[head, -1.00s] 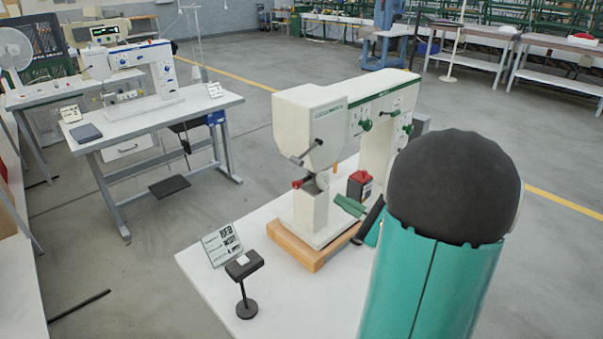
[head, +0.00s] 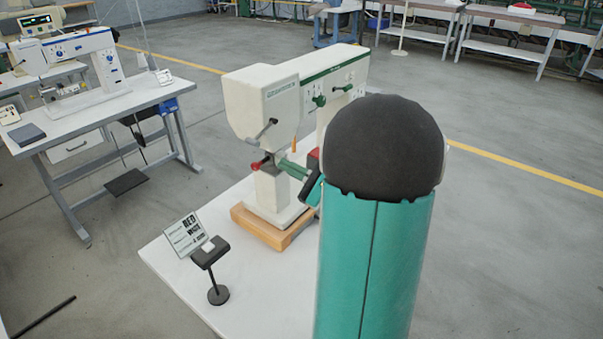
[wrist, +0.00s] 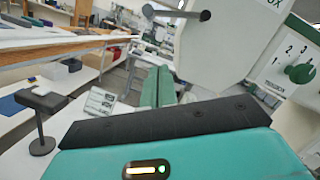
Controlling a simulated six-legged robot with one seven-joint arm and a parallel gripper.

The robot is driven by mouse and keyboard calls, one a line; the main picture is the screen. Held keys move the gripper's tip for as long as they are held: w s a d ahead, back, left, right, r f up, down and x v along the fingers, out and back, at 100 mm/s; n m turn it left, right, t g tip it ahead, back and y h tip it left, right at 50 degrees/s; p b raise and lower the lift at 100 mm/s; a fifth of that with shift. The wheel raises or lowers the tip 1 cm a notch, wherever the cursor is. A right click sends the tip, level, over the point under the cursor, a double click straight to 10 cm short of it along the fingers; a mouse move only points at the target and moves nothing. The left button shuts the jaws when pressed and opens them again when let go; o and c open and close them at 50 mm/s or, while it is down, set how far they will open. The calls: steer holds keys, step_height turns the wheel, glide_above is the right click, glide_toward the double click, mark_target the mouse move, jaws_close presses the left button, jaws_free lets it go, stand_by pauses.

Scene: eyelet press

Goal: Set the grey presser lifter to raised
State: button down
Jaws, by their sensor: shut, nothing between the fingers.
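The grey presser lifter (head: 262,130) is a lever with a dark grip on the front of the press head (head: 262,95). My gripper (head: 284,163) has green fingers, which lie side by side, shut and empty, in the wrist view (wrist: 158,85). The fingertips are below the lifter and close to the red-knobbed lever (head: 256,165). I cannot tell whether they touch that lever. They look apart from the lifter.
A green dial (wrist: 301,73) with numbers is on the machine's side. A sign (head: 185,236) and a small black stand (head: 213,270) are at the table's front left. A red box (head: 314,158) is mostly hidden behind my arm.

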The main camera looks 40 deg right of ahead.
mark_target(262, 133)
steer(key=w+a+r, duration=0.3)
steer(key=w+r, duration=0.1)
steer(key=shift+a, duration=0.25)
steer(key=shift+r, duration=0.1)
stand_by(0.4)
steer(key=shift+s+a+r+m, duration=0.1)
steer(key=shift+s+m, duration=0.1)
steer(key=shift+m, duration=0.1)
